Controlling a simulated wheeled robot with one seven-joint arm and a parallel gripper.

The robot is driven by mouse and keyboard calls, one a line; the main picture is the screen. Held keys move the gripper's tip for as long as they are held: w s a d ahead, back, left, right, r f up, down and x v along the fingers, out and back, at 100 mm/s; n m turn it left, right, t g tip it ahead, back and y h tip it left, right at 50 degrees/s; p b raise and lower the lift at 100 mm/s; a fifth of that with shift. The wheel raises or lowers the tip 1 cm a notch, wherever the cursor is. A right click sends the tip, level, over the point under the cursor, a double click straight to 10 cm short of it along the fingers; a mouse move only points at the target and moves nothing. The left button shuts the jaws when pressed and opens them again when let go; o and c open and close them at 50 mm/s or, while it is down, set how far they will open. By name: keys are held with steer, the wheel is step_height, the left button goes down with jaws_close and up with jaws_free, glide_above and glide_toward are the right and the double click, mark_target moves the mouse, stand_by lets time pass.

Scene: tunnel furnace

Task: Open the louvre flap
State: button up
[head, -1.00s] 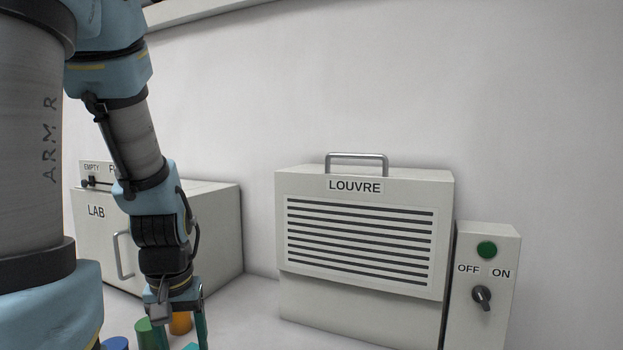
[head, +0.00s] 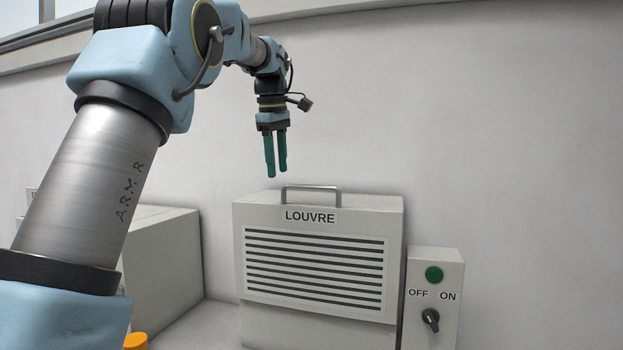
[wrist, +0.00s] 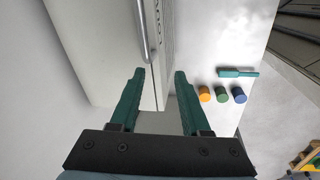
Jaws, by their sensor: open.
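The louvre box (head: 320,325) is pale grey, with a front panel of dark horizontal slats (head: 313,268) lying flat against its face, labelled LOUVRE. A silver bar handle (head: 311,188) stands at its top; the bar also shows in the wrist view (wrist: 143,30), running in from the upper edge. My gripper (head: 277,173) points down above the box, slightly left of the handle in the head view. Its green fingers are open and empty, apart from the handle. In the wrist view my gripper (wrist: 160,72) has the handle's near end just beyond its left fingertip.
A switch box (head: 433,318) with a green button and OFF/ON knob stands right of the louvre. A grey cabinet (head: 165,250) stands left. Orange (wrist: 205,94), green (wrist: 221,94) and blue (wrist: 239,94) cylinders and a green tool (wrist: 238,72) lie nearby. The wall is behind.

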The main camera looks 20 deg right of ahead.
steer(key=n, duration=0.2)
glide_toward(312, 187)
steer(key=f, duration=0.2)
steer(key=w+f, duration=0.1)
steer(key=f, duration=0.2)
steer(key=d+f, duration=0.1)
steer(key=f, duration=0.1)
steer(key=shift+w+f, duration=0.3)
steer(key=shift+w, duration=0.1)
jaws_close()
stand_by(1.1)
